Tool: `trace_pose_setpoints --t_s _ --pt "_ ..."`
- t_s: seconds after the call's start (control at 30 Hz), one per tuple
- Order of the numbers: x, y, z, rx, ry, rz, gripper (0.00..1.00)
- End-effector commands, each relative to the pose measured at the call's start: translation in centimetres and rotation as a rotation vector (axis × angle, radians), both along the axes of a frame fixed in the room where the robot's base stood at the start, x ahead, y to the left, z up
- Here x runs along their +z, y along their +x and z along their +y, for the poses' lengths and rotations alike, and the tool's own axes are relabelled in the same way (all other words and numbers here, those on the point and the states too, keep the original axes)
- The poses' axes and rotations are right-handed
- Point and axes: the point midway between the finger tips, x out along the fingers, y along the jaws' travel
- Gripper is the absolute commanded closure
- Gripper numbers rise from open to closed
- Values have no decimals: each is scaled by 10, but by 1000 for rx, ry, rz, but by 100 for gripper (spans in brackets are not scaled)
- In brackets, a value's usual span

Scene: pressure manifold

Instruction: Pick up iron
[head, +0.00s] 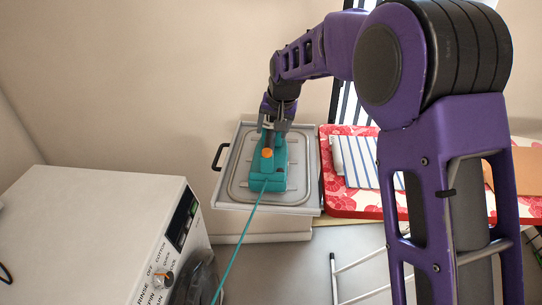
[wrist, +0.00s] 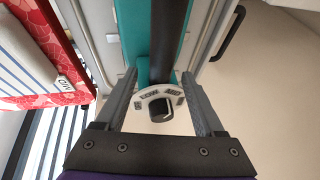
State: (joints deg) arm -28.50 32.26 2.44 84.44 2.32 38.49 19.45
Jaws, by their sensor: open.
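The teal iron (head: 272,181) stands on a grey tray-like rest (head: 240,192), its cord running down toward the front. An orange part shows on its top in the head view. My gripper (head: 273,128) is at the iron's far end, pointing down. In the wrist view, my gripper (wrist: 159,82) is open, with one finger on each side of the iron (wrist: 132,38) and its dial end. The iron's dark handle runs up the middle of that view. I cannot tell whether either finger touches it.
A red patterned ironing board (head: 350,213) with a striped cloth (head: 355,160) lies to the right of the rest. A white washing machine (head: 85,230) stands at the left front. A black handle (head: 217,157) sticks out from the rest's left side.

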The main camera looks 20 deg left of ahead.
Motion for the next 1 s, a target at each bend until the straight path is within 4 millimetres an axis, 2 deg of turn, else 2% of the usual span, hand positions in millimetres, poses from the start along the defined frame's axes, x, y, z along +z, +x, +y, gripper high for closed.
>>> trace_pose_setpoints --t_s 0.27,0.6,0.67,1.0 --pt "-3 1 1 0 1 -1 29" --pt "-3 2 1 0 0 -1 91" --pt "-3 2 1 0 0 -2 100" --pt "1 3 2 -1 5 -9 100"
